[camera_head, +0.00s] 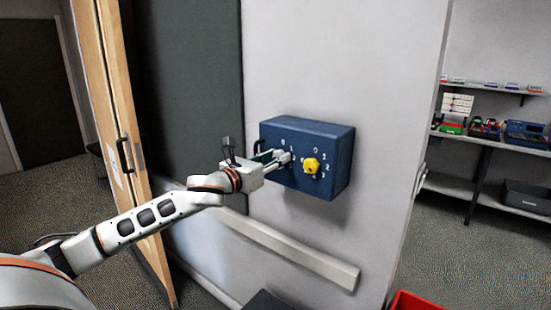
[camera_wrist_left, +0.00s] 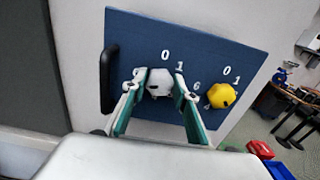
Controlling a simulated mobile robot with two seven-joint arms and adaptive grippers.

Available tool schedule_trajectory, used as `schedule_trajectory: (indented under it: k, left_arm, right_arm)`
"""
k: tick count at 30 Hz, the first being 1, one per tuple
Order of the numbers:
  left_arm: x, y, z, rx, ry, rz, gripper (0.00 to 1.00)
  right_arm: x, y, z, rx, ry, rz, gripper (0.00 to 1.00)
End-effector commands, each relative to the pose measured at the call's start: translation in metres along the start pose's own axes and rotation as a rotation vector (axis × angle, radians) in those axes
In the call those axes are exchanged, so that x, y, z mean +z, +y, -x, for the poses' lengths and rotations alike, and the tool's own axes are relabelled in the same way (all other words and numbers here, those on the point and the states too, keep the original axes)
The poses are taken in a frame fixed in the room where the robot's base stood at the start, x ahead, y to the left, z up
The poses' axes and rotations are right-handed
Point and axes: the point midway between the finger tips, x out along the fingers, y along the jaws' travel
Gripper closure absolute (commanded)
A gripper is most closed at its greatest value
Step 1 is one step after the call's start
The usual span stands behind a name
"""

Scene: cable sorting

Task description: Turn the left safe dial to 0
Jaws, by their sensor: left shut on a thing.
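A blue safe (camera_head: 309,132) is mounted on the grey wall, with two dials on its front. The left dial is light grey or white (camera_wrist_left: 159,83), with the numbers 0 and 1 visible above it in the left wrist view; its lower numbers are hidden by my gripper. The right dial is yellow (camera_head: 311,166) and also shows in the left wrist view (camera_wrist_left: 221,95). My left gripper (camera_head: 284,158) is at the left dial, its fingers on either side of it, shut on it. In the head view the gripper mostly hides that dial. My right gripper is not in view.
A black handle (camera_wrist_left: 109,78) is on the safe's left side. An open wooden door (camera_head: 115,120) stands at the left. Shelves (camera_head: 490,140) with several items are at the right. A red bin (camera_head: 417,301) is at the bottom. A pale rail (camera_head: 290,247) runs along the wall below the safe.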

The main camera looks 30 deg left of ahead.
Motion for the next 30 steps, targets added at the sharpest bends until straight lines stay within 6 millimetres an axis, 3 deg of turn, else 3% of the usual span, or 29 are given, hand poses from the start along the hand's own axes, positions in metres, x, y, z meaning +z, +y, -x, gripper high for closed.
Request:
schedule_trajectory:
  k: [8,30]
  left_arm:
    - [0.0008,0.0011,0.0000,0.001,-0.001,0.148,0.93]
    - [-0.0006,0.0038,-0.0001,0.001,-0.002,0.843,0.93]
  right_arm:
    - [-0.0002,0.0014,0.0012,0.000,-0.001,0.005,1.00]
    - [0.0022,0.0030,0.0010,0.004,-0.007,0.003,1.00]
